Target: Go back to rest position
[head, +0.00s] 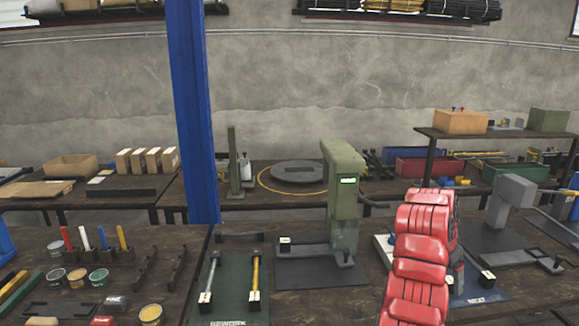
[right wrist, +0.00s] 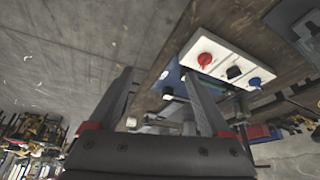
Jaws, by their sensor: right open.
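My red right arm (head: 418,255) rises from the bottom of the head view, right of the green rivet press (head: 343,195), which has a lit green display. The arm hides part of the bench behind it, and its gripper cannot be made out there. In the right wrist view my right gripper (right wrist: 157,75) is open, its two fingers apart with nothing held between them. A white panel (right wrist: 218,58) with a red knob (right wrist: 204,59) and a blue knob (right wrist: 254,82) lies beyond the right finger. My left gripper is in neither view.
A grey press (head: 505,205) stands right of my arm. A dark green rework mat (head: 231,285) with two tools lies left of the green press. A blue post (head: 192,110) rises behind the front bench. Cans (head: 76,277) and markers stand at left.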

